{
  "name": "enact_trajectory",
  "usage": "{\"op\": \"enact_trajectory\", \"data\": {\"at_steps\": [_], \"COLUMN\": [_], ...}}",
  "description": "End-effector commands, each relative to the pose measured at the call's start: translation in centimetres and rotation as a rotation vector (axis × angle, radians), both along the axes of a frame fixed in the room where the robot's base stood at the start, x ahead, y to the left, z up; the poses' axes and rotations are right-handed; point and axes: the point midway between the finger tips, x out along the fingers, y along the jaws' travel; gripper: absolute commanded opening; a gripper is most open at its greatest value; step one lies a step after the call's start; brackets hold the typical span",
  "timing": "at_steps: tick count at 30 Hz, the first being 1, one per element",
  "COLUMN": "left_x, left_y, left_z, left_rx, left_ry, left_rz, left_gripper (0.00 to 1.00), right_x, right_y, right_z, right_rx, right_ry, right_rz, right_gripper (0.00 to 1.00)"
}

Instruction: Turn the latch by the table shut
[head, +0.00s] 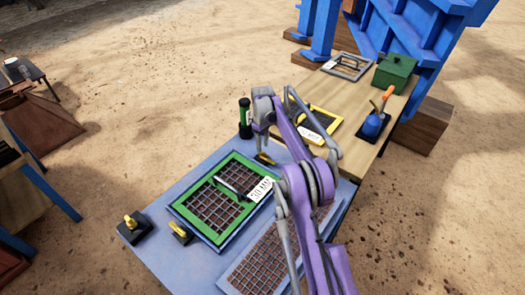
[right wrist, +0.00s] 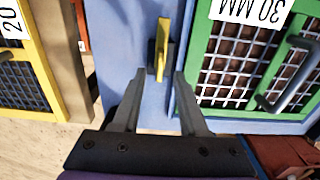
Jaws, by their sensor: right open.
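A yellow latch handle (right wrist: 162,48) on a dark base stands on the blue table, between the green-framed screen and the yellow-framed screen. In the right wrist view it is upright in the picture, just beyond and between my fingertips. It also shows in the head view (head: 265,158), partly hidden by my arm. My right gripper (right wrist: 158,75) is open and empty, its fingers apart on either side of the handle's line; contact cannot be told. Two more yellow latches on black bases sit at the table's near left: one at the corner (head: 131,222), one by the green frame (head: 180,232). My left gripper is out of view.
The green-framed 30 MM screen (head: 179,203) lies on the blue table (head: 160,262), beside another mesh panel (head: 262,258). A green cylinder (head: 245,118) stands behind. The wooden table (head: 378,142) holds a yellow-framed screen (head: 326,131), a blue can (head: 372,126) and a green box (head: 394,71).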

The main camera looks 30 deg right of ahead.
Motion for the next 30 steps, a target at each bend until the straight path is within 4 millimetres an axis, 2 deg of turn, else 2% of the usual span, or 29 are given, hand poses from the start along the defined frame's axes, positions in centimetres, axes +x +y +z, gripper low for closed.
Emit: {"op": "enact_trajectory", "data": {"at_steps": [1,6,17,18,25,30], "left_x": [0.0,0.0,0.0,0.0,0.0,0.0], "left_y": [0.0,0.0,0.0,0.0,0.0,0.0], "left_z": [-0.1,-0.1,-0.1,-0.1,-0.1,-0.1], "left_rx": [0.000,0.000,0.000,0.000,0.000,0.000], "left_ry": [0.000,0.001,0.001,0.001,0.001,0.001], "left_rz": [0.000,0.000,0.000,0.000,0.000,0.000], "left_gripper": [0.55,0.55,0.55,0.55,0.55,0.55], "right_x": [0.0,0.0,0.0,0.0,0.0,0.0], "right_y": [0.0,0.0,0.0,0.0,0.0,0.0], "right_z": [-0.9,-2.8,-3.5,-3.5,-3.4,-3.4], "right_rx": [0.000,0.000,0.000,0.000,0.000,0.000], "right_ry": [0.000,0.000,-0.001,-0.001,0.000,0.000], "right_rz": [0.000,0.000,0.000,0.000,-0.001,-0.001], "right_gripper": [0.42,0.42,0.42,0.41,0.00,0.00]}}
